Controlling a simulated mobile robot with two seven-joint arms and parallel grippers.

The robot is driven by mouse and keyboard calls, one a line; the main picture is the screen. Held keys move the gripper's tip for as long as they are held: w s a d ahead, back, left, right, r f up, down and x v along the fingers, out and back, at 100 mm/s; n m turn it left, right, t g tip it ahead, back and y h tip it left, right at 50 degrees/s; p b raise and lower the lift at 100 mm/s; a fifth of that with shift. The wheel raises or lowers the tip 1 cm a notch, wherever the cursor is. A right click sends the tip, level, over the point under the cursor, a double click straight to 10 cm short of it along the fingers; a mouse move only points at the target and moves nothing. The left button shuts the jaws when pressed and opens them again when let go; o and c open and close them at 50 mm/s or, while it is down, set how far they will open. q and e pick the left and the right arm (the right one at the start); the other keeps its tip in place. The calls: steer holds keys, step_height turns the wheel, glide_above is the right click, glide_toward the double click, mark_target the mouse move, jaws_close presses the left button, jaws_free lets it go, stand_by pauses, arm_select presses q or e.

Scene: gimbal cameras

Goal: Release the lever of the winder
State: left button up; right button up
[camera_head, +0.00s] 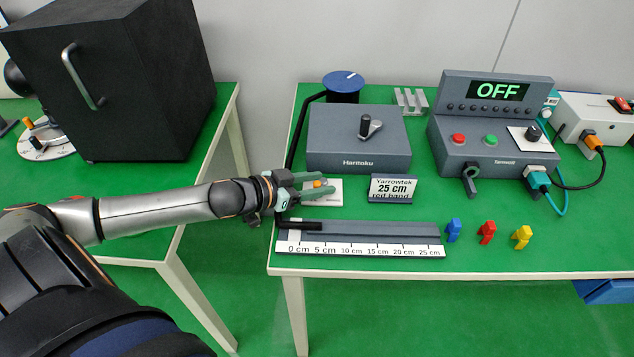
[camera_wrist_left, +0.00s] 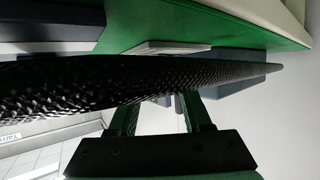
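A grey box (camera_head: 345,155) with a front label reading roughly "Hantoku" stands on the right-hand table; I take it for the winder. A short lever (camera_head: 372,129) with a dark upright knob sits on its top. My left gripper (camera_head: 331,187) is in front of this box, over a small white block (camera_head: 331,198) with an orange part (camera_head: 319,183). Its green fingers are apart, with nothing clearly held. In the left wrist view, a black braided sleeve (camera_wrist_left: 150,83) crosses close to the camera and hides part of the fingers (camera_wrist_left: 160,115). My right gripper is not in view.
A black cord (camera_head: 297,135) runs from a blue-topped spool (camera_head: 343,87) past the box to a ruler rail (camera_head: 380,232).

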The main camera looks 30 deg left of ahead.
arm_select(q)
jaws_close()
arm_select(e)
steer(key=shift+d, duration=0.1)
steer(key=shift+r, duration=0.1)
arm_select(q)
steer(key=shift+r+m+h+p, duration=0.15)
steer(key=shift+m+h+p, duration=0.25)
steer(key=shift+p, duration=0.05)
steer(key=shift+a+m+g+h+p, duration=0.1)
steer(key=shift+m+g+h+p, duration=0.3)
steer(key=shift+m+h+p, duration=0.15)
steer(key=shift+a+h+p, duration=0.15)
steer(key=shift+h+p, duration=0.1)
steer(key=shift+p, duration=0.1)
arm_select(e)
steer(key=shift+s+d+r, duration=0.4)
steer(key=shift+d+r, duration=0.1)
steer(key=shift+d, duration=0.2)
arm_select(q)
steer(key=shift+o, duration=0.6)
jaws_free()
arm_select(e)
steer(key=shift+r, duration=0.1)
arm_select(q)
steer(key=shift+s+a, duration=0.15)
steer(key=shift+s, duration=0.05)
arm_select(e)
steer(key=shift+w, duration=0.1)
